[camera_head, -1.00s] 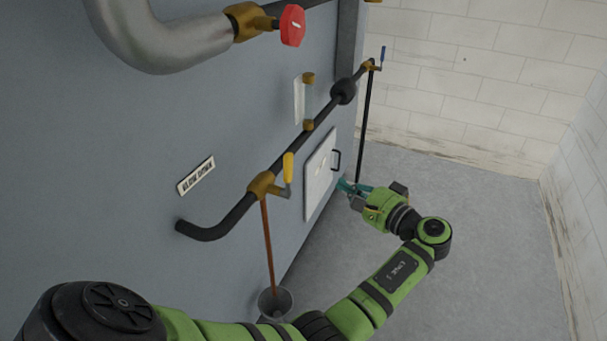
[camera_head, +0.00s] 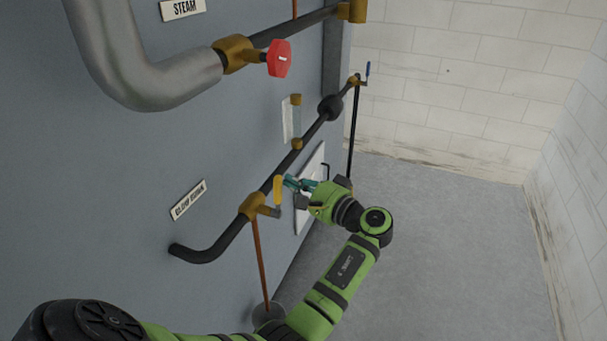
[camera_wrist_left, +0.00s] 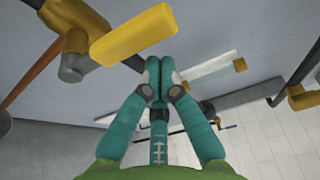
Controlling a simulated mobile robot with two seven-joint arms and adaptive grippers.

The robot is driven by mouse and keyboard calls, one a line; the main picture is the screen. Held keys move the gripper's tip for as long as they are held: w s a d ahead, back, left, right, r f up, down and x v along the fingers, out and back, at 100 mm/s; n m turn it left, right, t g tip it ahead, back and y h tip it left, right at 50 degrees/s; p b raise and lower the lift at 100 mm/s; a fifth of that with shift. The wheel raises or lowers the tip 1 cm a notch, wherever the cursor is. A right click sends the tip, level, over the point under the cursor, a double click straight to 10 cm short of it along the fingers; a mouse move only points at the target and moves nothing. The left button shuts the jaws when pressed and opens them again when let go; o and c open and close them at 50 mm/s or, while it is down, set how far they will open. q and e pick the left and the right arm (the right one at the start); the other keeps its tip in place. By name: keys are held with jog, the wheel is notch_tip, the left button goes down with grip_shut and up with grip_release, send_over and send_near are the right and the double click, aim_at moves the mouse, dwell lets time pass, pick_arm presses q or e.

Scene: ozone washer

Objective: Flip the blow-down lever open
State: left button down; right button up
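The yellow blow-down lever (camera_head: 278,190) stands upright on its brass valve (camera_head: 254,206), on the dark pipe near the "BLOW DOWN" label (camera_head: 188,200). My left gripper (camera_head: 289,181) is just right of the lever in the head view, its teal fingers pointing at it. In the left wrist view the lever (camera_wrist_left: 133,34) lies just beyond and left of the fingertips. The fingers (camera_wrist_left: 160,72) are together with nothing visible between them. Whether the fingertips touch the lever is not clear. My right gripper is not in view.
A red-handled steam valve (camera_head: 279,58) sits above on a thick pipe. A sight glass (camera_head: 296,120) and a blue-handled valve (camera_head: 366,72) are farther along the lower pipe. A funnel (camera_head: 268,312) stands below the drain. The floor to the right is clear.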

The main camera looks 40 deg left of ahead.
aim_at(276, 198)
pick_arm(q)
jog(key=shift+s+d, duration=0.1)
jog(key=shift+s, duration=0.35)
jog(key=shift+s+d+n+y+b, duration=0.15)
jog(key=shift+s+n+y+b, duration=0.15)
jog(key=shift+s+n+b, duration=0.35)
jog(key=shift+s, duration=0.1)
